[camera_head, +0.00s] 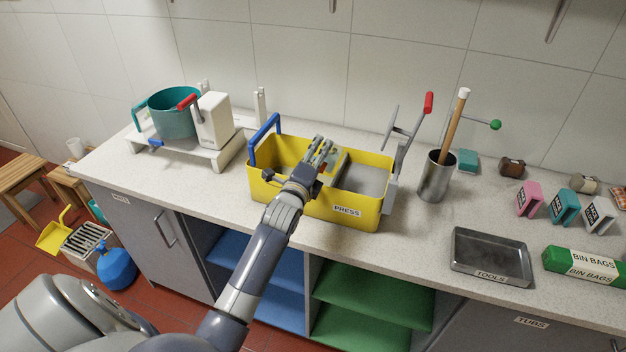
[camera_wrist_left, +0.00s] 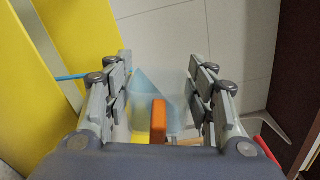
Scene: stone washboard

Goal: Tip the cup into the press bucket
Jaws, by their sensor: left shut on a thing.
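The yellow press bucket (camera_head: 347,211), labelled PRESS, stands on the worktop with a blue handle at its left and a red-tipped lever at its right. My left gripper (camera_head: 322,150) is over the bucket's opening, near its middle. In the left wrist view its fingers (camera_wrist_left: 165,95) stand apart around a see-through pale blue cup (camera_wrist_left: 176,103), and they are shut on it. The cup looks tilted, but its mouth and contents are unclear. An orange piece (camera_wrist_left: 158,120) shows in front of it. In the head view the fingers mostly hide the cup.
A teal pot (camera_head: 172,114) on a white stand is at the left. A metal beaker (camera_head: 437,178) with a wooden-handled tool stands right of the bucket. A dark TOOLS tray (camera_head: 491,256) lies at the front right, near green bin bags (camera_head: 585,266).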

